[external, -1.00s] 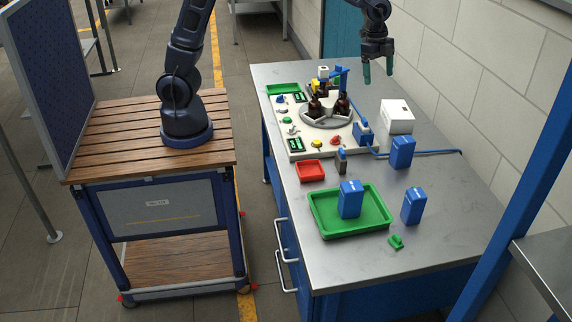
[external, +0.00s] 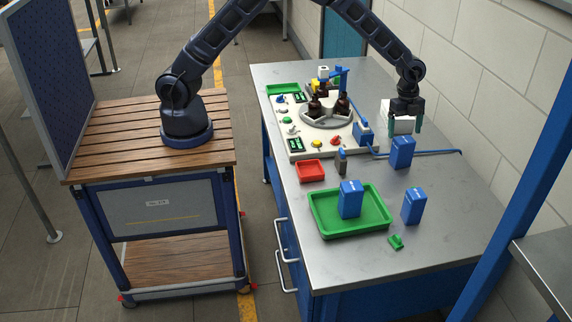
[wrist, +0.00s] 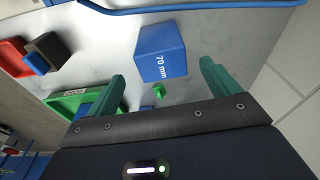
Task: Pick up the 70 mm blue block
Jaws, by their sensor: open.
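The blue block (wrist: 162,52) marked "70 mm" stands upright in the wrist view, ahead of and between my two green fingers. In the external view it appears to be the blue block (external: 402,153) at the back right of the bench, by the blue hose. My gripper (external: 406,127) is open and empty, pointing down just above and behind that block; the gap between fingertips also shows in the wrist view (wrist: 163,72). I see no contact with the block. Two similar blue blocks stand elsewhere: one (external: 350,199) in the green tray, one (external: 413,206) right of it.
The green tray (external: 322,228) and red tray (external: 311,171) sit nearer the front. A small green piece (external: 396,242) lies by the tray. Amber bottles (external: 342,106) stand on a white station.

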